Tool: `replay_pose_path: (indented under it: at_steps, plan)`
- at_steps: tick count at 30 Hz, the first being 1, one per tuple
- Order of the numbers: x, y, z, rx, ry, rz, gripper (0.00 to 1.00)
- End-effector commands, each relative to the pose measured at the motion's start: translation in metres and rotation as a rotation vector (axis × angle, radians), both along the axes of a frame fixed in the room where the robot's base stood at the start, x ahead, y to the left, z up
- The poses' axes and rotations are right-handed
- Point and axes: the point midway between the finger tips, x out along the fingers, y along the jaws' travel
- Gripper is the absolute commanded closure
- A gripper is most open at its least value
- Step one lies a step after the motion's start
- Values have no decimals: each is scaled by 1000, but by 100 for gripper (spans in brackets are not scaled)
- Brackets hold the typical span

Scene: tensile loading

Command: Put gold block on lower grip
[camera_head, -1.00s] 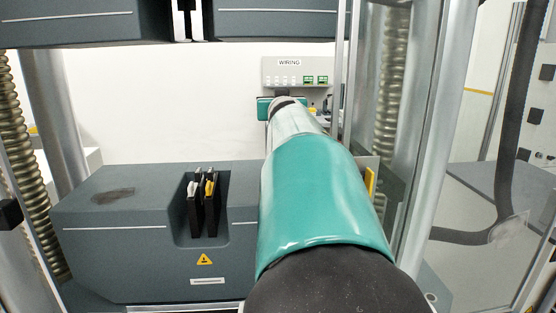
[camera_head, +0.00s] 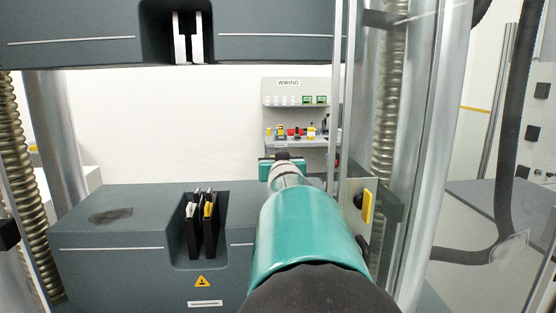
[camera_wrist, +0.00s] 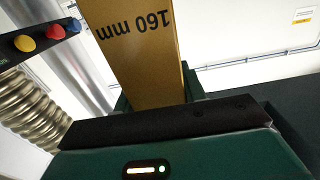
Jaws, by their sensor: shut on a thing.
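The gold block (camera_wrist: 143,45), marked "160 mm", shows close up in the wrist view. My gripper (camera_wrist: 155,102) is shut on it, and the block stands out beyond the fingers. In the head view the block and my fingertips are hidden beyond my teal arm. The lower grip (camera_head: 193,238) is a pair of black jaws with silver and yellow parts, set in a recess of the dark grey lower machine body (camera_head: 110,270). My arm reaches past it on the right. I see nothing between its jaws.
The upper grip (camera_head: 188,48) hangs from the grey crosshead (camera_head: 75,35) above. A clear panel and metal column (camera_head: 435,150) stand close right of my arm. A wiring shelf (camera_head: 297,140) is at the back. Coloured buttons (camera_wrist: 25,43) show in the wrist view.

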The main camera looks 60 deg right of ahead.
Motion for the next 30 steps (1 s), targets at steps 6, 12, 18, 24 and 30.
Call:
replay_pose_path:
  at_steps: [6, 12, 18, 24, 30]
  plan:
    - [0, 1, 3, -5, -5, 1, 100]
    - [0, 0, -2, -1, -2, 1, 49]
    - [0, 0, -2, -1, -2, 1, 37]
    - [0, 0, 0, -2, -1, 1, 37]
    - [1, 1, 1, -1, -1, 2, 37]
